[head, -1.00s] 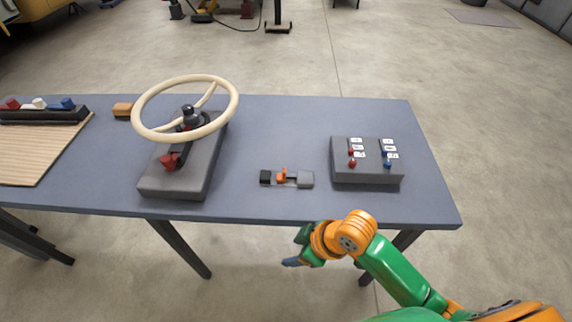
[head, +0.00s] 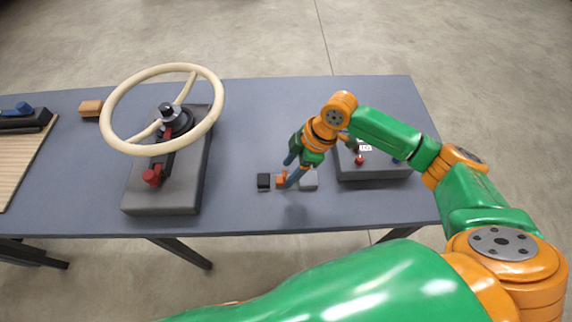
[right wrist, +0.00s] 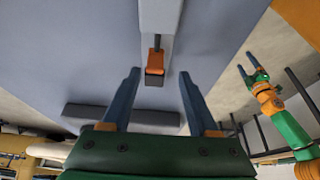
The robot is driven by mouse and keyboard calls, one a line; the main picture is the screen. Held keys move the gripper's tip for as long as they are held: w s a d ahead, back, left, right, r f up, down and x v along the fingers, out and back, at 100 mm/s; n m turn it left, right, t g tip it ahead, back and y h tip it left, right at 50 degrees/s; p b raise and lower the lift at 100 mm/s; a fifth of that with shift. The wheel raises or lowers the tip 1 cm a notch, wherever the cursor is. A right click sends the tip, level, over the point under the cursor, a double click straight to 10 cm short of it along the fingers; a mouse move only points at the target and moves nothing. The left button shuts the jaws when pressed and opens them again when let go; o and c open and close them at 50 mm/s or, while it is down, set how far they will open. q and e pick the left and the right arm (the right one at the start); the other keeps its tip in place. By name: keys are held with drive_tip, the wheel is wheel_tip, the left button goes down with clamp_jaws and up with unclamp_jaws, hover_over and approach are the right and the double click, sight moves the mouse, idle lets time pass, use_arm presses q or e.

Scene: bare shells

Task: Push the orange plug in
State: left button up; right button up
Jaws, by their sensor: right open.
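The orange plug (head: 281,181) is on the table between a black block (head: 264,181) on its left and a grey block (head: 309,181) on its right. My right gripper (head: 286,175) is open above it, with blue fingers pointing down. One finger partly covers the plug and the gap to the grey block. In the right wrist view the plug (right wrist: 155,61) appears between the two fingertips, with a dark thin shaft running to the grey block (right wrist: 160,18). Contact cannot be told. My left gripper (right wrist: 252,70) shows far off in the right wrist view, its fingers apart.
A cream steering wheel (head: 110,115) on a dark base (head: 165,200) stands to the left. A grey switch box (head: 375,172) is to the right, partly behind my arm. The table's front (head: 240,220) is clear.

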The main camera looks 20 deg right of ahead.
sight(281, 177)
drive_tip(key=shift+w+a+f, duration=0.15)
drive_tip(key=shift+w+f, duration=0.05)
drive_tip(key=shift+f, duration=0.35)
drive_tip(key=shift+w+a+f, duration=0.15)
drive_tip(key=shift+w+f, duration=0.05)
drive_tip(key=shift+f, duration=0.35)
drive_tip(key=shift+w+f, duration=0.1)
drive_tip(key=shift+w, duration=0.1)
drive_tip(key=shift+c, duration=0.6)
use_arm(q)
drive_tip(key=shift+w+r, duration=0.1)
drive_tip(key=shift+w, duration=0.3)
use_arm(e)
drive_tip(key=shift+s, duration=0.15)
clamp_jaws()
